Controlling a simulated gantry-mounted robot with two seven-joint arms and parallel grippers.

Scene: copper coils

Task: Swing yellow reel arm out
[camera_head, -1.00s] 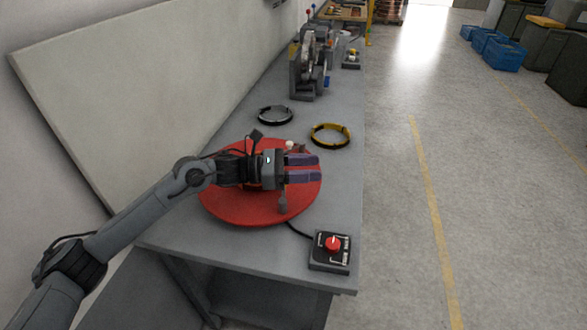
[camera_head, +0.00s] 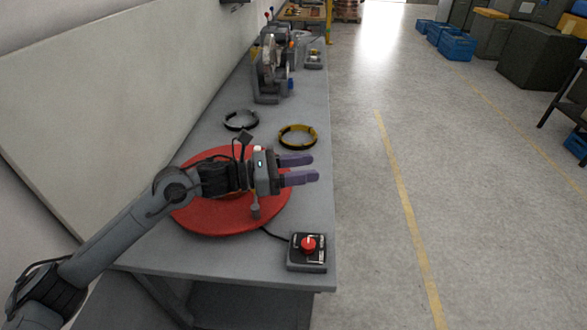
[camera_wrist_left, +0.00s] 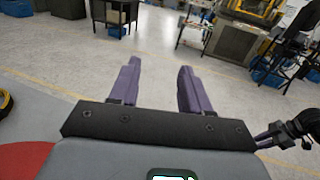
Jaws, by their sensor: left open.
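My left gripper (camera_head: 299,169) is over the right part of a round red disc (camera_head: 195,219) on the workbench, with its purple fingers pointing right. The fingers are apart and nothing is between them; the left wrist view also shows the open fingers (camera_wrist_left: 160,85) against the floor. A yellow-and-black ring (camera_head: 298,137) lies on the bench behind the gripper. Its edge also shows at the left of the left wrist view (camera_wrist_left: 5,102). I cannot make out a yellow reel arm for certain.
A control box with a red knob (camera_head: 308,251) sits at the bench's front right corner. A black ring (camera_head: 241,121) lies left of the yellow one. A grey machine (camera_head: 270,72) stands farther back. Open floor (camera_head: 440,180) lies right of the bench.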

